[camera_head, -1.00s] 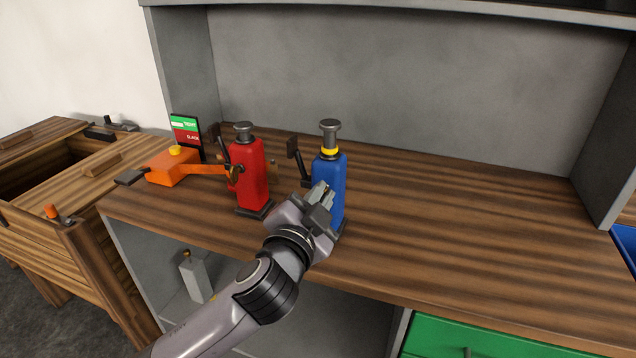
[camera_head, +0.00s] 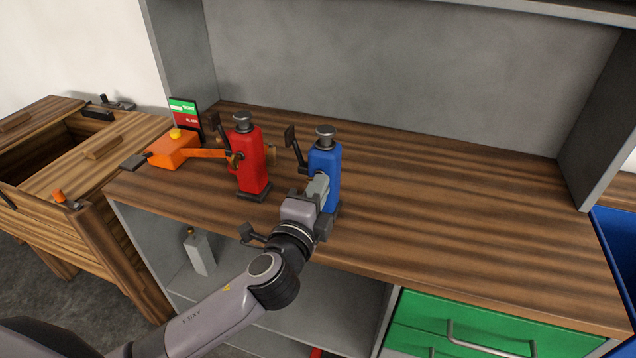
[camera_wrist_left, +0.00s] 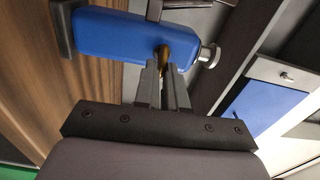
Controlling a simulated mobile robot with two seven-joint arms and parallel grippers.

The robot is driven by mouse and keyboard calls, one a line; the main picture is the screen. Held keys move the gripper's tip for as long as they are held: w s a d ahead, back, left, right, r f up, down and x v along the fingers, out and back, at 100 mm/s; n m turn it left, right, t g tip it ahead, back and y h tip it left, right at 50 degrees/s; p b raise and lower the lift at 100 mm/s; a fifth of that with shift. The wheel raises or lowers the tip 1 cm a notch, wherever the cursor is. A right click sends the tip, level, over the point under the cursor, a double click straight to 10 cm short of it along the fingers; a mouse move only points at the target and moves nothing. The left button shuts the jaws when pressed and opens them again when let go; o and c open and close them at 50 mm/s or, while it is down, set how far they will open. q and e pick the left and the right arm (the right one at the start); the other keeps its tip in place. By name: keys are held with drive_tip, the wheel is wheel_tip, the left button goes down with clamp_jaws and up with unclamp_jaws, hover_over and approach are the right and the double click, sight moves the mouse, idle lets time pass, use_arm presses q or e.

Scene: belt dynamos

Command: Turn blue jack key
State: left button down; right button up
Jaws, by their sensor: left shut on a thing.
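The blue jack (camera_head: 327,162) stands upright on the wooden bench, with a grey round cap on top and a dark lever on its left. My left gripper (camera_head: 318,187) is at its front face. In the left wrist view the blue jack (camera_wrist_left: 110,33) lies across the top of the picture. There the fingers of my left gripper (camera_wrist_left: 162,78) are shut on a small brass key (camera_wrist_left: 168,53) on the jack's face. The fingers hide most of the key. My right gripper is not in view.
A red jack (camera_head: 248,160) stands close on the left. An orange device (camera_head: 172,150) with an arm reaching to it stands beyond, before a green and red sign (camera_head: 185,117). The bench (camera_head: 450,215) is clear on the right.

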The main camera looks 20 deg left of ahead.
use_arm(q)
drive_tip(key=shift+m, duration=0.3)
idle(0.4)
drive_tip(key=c, duration=1.2)
unclamp_jaws()
drive_tip(key=shift+s, duration=0.1)
drive_tip(key=s, duration=0.7)
drive_tip(key=shift+b, duration=0.45)
drive_tip(key=shift+a, duration=0.1)
